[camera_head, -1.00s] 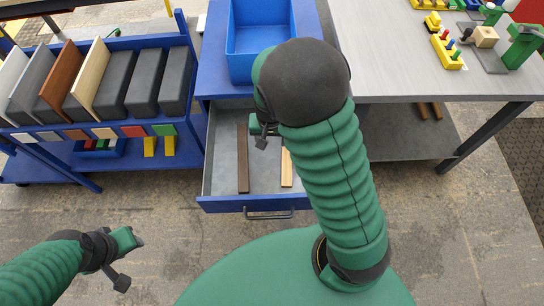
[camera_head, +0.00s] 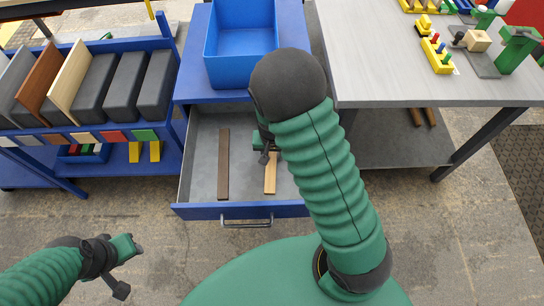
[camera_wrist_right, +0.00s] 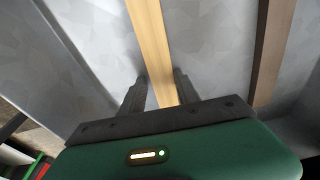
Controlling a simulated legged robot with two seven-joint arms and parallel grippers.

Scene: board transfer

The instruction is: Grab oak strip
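The oak strip (camera_head: 270,180) is a light wooden strip lying in the open grey drawer (camera_head: 197,185), partly hidden by my right arm. A dark brown strip (camera_head: 223,165) lies to its left. My right gripper (camera_head: 266,150) is over the far part of the oak strip. In the right wrist view, the oak strip (camera_wrist_right: 151,45) runs between the two spread fingers of the gripper (camera_wrist_right: 160,88). I cannot tell how far down the fingers reach. My left gripper (camera_head: 130,268) is open and empty over the floor, left of the drawer.
A blue bin (camera_head: 242,70) stands on the cabinet above the drawer. A blue rack (camera_head: 90,122) with upright boards is at the left. A grey worktable (camera_head: 400,60) with fixtures is at the right. The drawer's blue front (camera_head: 245,210) is near my body.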

